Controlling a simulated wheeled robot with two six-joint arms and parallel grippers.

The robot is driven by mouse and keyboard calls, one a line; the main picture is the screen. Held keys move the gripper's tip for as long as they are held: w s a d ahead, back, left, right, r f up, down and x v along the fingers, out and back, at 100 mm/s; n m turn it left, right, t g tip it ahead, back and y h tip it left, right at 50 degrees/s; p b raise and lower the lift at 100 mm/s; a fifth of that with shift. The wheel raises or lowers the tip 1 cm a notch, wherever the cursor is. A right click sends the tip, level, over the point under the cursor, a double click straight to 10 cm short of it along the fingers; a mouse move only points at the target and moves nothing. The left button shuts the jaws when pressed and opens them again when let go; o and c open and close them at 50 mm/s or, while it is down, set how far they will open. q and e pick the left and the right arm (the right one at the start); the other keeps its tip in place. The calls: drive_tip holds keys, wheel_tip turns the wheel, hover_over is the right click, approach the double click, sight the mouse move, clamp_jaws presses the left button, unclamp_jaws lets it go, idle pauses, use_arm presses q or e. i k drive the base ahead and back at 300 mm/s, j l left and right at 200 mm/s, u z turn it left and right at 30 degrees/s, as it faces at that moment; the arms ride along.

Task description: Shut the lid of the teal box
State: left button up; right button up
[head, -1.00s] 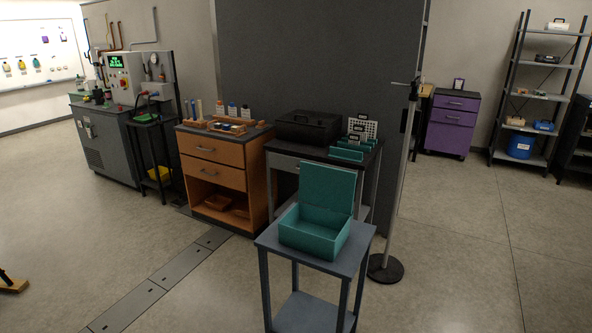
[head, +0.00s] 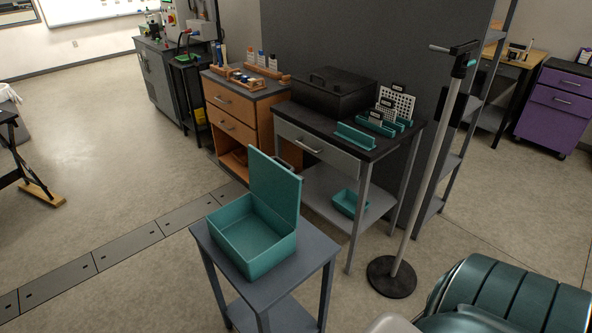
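The teal box (head: 252,240) stands on a small grey table (head: 308,250). Its lid (head: 274,188) is open and stands nearly upright along the box's back right side. The inside that shows looks empty. Neither gripper shows in the head view. A teal and grey rounded part at the bottom right looks like part of my own arm, well apart from the box.
A stand with a round black base (head: 391,277) and a tall pole is right of the small table. Behind is a grey table with a black case (head: 333,90) and teal holders (head: 356,136). An orange drawer cabinet (head: 230,118) stands further back. Open floor lies to the left.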

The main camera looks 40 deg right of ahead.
sight(272, 179)
drive_tip(key=l, duration=0.4)
drive_tip(key=k+l+u, duration=0.15)
drive_tip(key=l, duration=0.7)
drive_tip(key=k+l+u, duration=0.15)
drive_tip(key=l, duration=0.65)
drive_tip(key=k+l+u, duration=0.15)
drive_tip(key=l, duration=0.25)
drive_tip(key=k+l, duration=0.15)
drive_tip(key=l, duration=0.25)
drive_tip(key=u, duration=0.05)
